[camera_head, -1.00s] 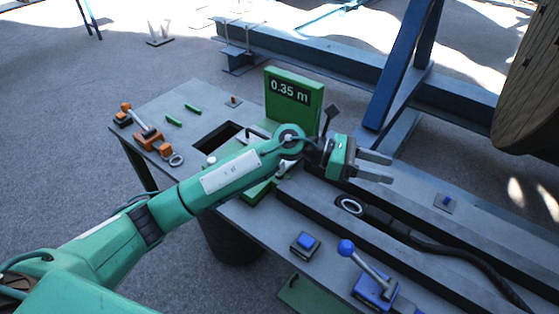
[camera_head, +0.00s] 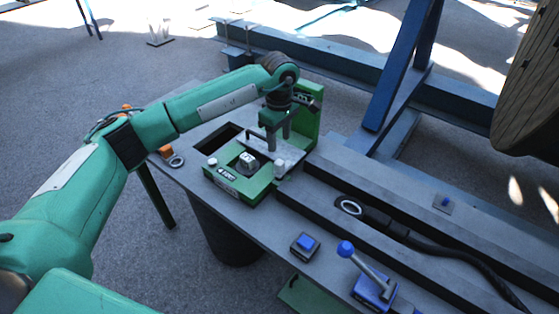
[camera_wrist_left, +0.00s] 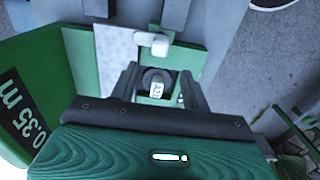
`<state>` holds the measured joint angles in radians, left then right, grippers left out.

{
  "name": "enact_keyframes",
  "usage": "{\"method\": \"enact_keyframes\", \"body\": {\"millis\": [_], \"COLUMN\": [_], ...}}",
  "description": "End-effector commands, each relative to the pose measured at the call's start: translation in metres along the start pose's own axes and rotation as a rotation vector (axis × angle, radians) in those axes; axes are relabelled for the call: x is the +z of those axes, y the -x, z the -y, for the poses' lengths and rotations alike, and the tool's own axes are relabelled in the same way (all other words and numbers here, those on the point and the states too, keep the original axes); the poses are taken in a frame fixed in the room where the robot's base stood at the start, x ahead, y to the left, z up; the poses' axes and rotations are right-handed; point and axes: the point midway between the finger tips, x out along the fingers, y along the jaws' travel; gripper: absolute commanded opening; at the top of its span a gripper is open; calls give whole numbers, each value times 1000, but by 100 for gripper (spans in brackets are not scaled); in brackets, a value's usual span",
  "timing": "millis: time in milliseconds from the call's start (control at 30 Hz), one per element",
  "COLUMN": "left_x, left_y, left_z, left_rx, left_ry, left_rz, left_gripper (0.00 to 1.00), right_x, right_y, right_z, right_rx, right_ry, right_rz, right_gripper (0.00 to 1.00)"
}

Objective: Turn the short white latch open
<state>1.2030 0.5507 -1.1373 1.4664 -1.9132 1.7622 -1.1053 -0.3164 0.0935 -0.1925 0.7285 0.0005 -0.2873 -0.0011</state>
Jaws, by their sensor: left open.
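The short white latch (camera_head: 280,169) stands at the front right edge of the green fixture (camera_head: 231,182) on the table. In the left wrist view the white latch (camera_wrist_left: 152,42) lies across the border of a pale plate, just beyond my fingers. My left gripper (camera_head: 278,140) points down over the fixture, open. In the left wrist view my left gripper (camera_wrist_left: 158,76) has its fingers apart, with a dark round part bearing a white label (camera_wrist_left: 157,88) seen between them. The latch appears apart from both fingers. My right gripper is not in view.
The green display panel (camera_head: 308,112) stands close behind my gripper. A square opening (camera_head: 213,139) is left of the fixture. A blue button (camera_head: 305,243), a blue-knobbed lever (camera_head: 346,248) and a black cable (camera_head: 440,245) are to the right.

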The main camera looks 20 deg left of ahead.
Motion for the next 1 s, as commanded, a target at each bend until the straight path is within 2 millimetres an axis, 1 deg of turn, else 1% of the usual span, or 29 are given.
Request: {"method": "enact_keyframes", "body": {"millis": [33, 200, 300, 433, 600, 900, 967, 1000], "left_x": [1, 1, 1, 2, 1, 1, 1, 1], "left_y": [-11, -48, -66, -85, -97, -99, -99, -99], "left_z": [1, 1, 1, 0, 0, 0, 0, 0], "left_rx": [-5, -4, -3, -2, 1, 1, 1, 1], "left_ry": [1, 1, 1, 1, 0, 0, 0, 0], "left_rz": [2, 2, 3, 4, 3, 3, 3, 3], "left_gripper": [47, 47, 47, 47, 47, 47, 36, 28], "right_x": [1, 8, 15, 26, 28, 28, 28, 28], "right_y": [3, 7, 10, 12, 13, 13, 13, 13], "right_z": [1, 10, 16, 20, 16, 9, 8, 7], "right_rx": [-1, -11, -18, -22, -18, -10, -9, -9], "right_ry": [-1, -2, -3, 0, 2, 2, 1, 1], "right_rz": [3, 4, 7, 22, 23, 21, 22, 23], "right_gripper": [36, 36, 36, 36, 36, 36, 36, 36]}}
